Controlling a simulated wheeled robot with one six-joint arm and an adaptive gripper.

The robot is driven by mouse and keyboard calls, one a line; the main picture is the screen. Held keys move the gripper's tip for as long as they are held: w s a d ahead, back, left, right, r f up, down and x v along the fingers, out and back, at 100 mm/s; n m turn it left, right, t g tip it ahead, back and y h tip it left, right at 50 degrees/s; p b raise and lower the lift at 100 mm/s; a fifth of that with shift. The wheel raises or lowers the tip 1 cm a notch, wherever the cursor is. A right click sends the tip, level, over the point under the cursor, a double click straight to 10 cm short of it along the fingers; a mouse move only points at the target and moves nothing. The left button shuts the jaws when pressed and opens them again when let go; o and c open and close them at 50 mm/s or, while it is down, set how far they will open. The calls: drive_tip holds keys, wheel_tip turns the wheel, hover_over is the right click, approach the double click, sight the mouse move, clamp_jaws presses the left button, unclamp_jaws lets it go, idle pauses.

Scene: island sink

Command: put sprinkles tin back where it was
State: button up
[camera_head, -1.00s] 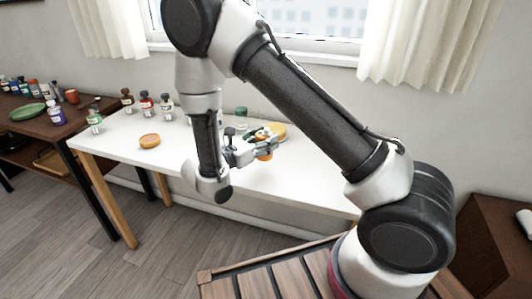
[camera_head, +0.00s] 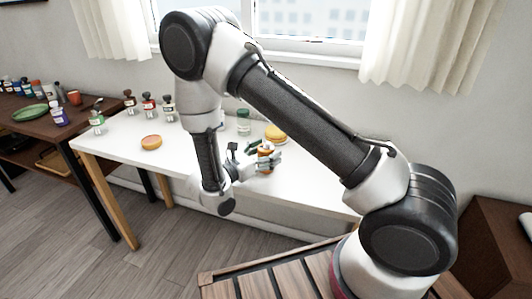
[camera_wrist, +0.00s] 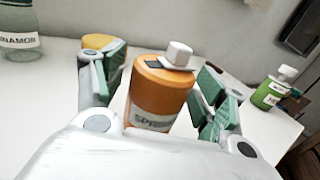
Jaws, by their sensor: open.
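The sprinkles tin (camera_wrist: 160,92) is an orange cylinder with a white cap and a partly readable label. It stands upright on the white table between the fingers of my gripper (camera_wrist: 160,95). The green-padded fingers are apart, one on each side, with a visible gap to the tin. In the head view the tin (camera_head: 265,150) shows at my gripper (camera_head: 258,161), partly covered by the fingers. The lower part of the tin is hidden in the wrist view.
The white table (camera_head: 190,165) holds an orange-topped round item (camera_head: 151,142), several bottles at the back left, a green-lidded jar (camera_head: 243,122) and a yellow round item (camera_head: 276,132). A green bottle (camera_wrist: 270,92) stands right in the wrist view. The table's front right is clear.

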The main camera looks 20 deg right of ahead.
drive_tip(key=shift+r, duration=0.1)
drive_tip(key=v, duration=1.2)
drive_tip(key=s+d+r+m+g+y, duration=0.2)
drive_tip(key=d+r+m+g+y, duration=0.1)
drive_tip(key=d+r+m+g, duration=0.35)
drive_tip(key=s+d+r+m+g+y, duration=0.25)
drive_tip(key=d+r+m, duration=0.25)
drive_tip(key=d+r, duration=0.4)
drive_tip(key=s+d+r+m+t+y, duration=0.2)
drive_tip(key=s+d+r+m+y, duration=0.2)
drive_tip(key=s, duration=0.4)
drive_tip(key=s+d+r+m+t+y, duration=0.3)
drive_tip(key=s+d+r+m+y, duration=0.2)
drive_tip(key=s+m, duration=0.3)
drive_tip(key=shift+s+d+r+y, duration=0.25)
drive_tip(key=shift+d+y, duration=0.3)
drive_tip(key=shift+y, duration=0.2)
